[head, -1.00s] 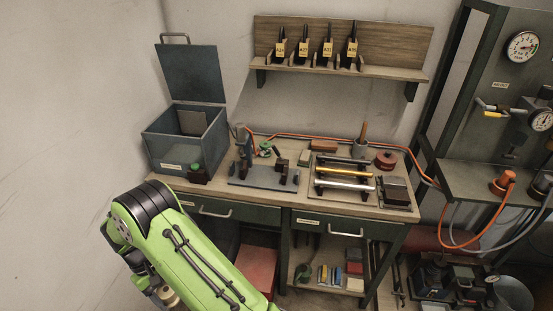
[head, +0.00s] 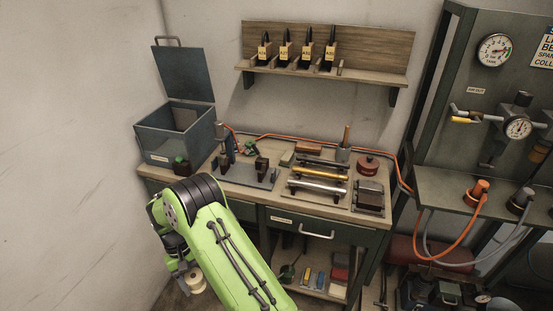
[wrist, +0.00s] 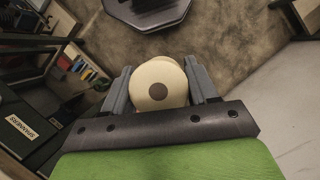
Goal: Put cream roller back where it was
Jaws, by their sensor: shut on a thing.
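The cream roller (wrist: 158,72) is held end-on between the two fingers of my gripper (wrist: 160,84) in the wrist view. Its round face with a dark centre points at the camera. In the head view the roller (head: 196,284) shows as a small cream shape below my green arm, left of the bench front and lower than the worktop. The fingers are hard to make out there. On the worktop a rack (head: 304,196) carries dark, gold and silver bars lying side by side.
The wooden bench (head: 222,185) stands ahead, with an open metal bin (head: 165,150) at its left end and a wall shelf (head: 335,73) above. A gauge panel (head: 465,95) is at right. In the wrist view, a drawer labelled spanners (wrist: 18,125) is left and open floor (wrist: 225,50) lies beyond.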

